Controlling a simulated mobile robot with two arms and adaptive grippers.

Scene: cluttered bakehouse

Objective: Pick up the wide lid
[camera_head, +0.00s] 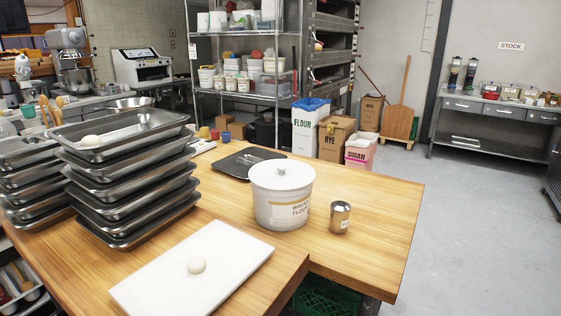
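The tub has a label that seems to read bread flour and stands on the wooden table. Neither of my grippers shows in the head view.
A small metal shaker (340,217) stands just right of the tub. A dark tray (240,162) lies behind it. Stacked metal trays (130,200) rise at the left. The table's right end (385,200) is clear.

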